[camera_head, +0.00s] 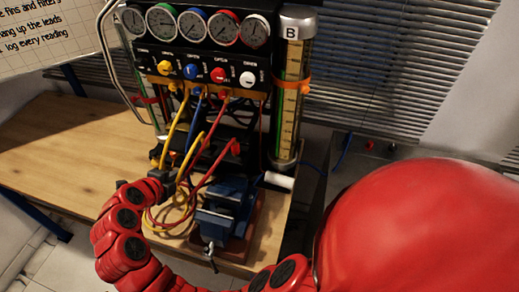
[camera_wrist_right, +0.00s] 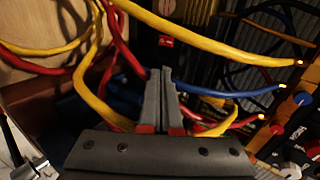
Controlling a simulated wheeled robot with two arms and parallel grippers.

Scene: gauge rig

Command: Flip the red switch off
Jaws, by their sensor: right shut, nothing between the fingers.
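A small red piece (camera_wrist_right: 166,40), which looks like the red switch, sits on a dark panel just beyond my fingertips in the right wrist view. Its position, on or off, is too small to read. I cannot pick it out in the head view, where my gripper and the cables crowd the rig's lower part. My right gripper (camera_head: 165,184) is low at the front left of the rig, among the leads. In the wrist view its two grey fingers (camera_wrist_right: 160,73) are together and empty, pointing toward the red piece with a gap. My left gripper is out of view.
Yellow (camera_wrist_right: 215,42), blue (camera_wrist_right: 218,101) and red leads hang around my fingers. The rig carries gauges (camera_head: 195,27) and coloured knobs, including a red one (camera_head: 219,77). A blue vise (camera_head: 226,200) stands in front and a glass tube (camera_head: 291,100) at right. The wooden bench (camera_head: 60,150) is clear at left.

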